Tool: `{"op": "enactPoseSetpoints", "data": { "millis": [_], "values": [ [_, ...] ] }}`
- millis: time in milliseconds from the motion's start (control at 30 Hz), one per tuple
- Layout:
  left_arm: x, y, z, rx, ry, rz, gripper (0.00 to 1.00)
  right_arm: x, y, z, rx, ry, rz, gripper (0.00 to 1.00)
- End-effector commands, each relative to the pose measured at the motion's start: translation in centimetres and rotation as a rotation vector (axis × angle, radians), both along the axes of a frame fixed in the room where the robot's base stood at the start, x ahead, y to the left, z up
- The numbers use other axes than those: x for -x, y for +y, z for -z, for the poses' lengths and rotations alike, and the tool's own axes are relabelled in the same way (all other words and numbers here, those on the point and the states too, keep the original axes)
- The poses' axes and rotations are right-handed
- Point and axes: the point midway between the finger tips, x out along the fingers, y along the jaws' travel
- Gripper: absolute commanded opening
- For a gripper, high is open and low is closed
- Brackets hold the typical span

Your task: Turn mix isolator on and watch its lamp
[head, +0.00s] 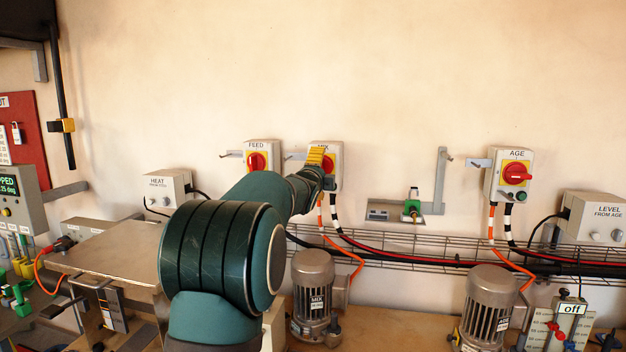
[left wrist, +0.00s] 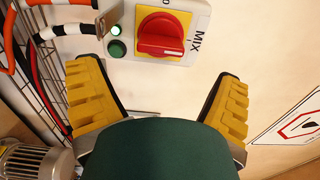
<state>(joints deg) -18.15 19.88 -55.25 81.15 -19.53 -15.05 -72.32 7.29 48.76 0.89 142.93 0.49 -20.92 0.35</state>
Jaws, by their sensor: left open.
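The mix isolator (head: 333,150) is a pale box with a yellow plate on the back wall. My left gripper (head: 318,160) is in front of it and hides much of its face and switch. In the left wrist view the isolator (left wrist: 193,18) is turned sideways, with its red knob (left wrist: 160,45) ahead of the fingers. The knob's grip bar lies along the line from the lamp end towards the MIX lettering. A dark green round part (left wrist: 117,49) sits beside a paler, brighter round part (left wrist: 115,31); I cannot tell whether either is lit.
The FEED isolator (head: 257,160) is close on the left, and the AGE isolator (head: 514,172) is far right. Cables run down to a wire tray (head: 395,248). The MIX motor (head: 312,290) stands below. The wall above is clear.

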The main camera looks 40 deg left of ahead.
Motion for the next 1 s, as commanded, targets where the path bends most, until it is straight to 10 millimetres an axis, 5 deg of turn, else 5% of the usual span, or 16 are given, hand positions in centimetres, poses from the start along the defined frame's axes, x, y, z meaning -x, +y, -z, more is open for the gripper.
{"op": "enactPoseSetpoints", "data": {
  "millis": [533, 1000],
  "values": [
    [4.2, -2.5, -0.3, -0.001, -0.004, 0.003, 0.92, 0.0, 0.0, 0.0, 0.0, 0.0, 0.0, 0.47],
    [5.3, -2.9, 0.1, 0.0, 0.001, 0.0, 0.92, 0.0, 0.0, 0.0, 0.0, 0.0, 0.0, 0.47]
  ]
}}
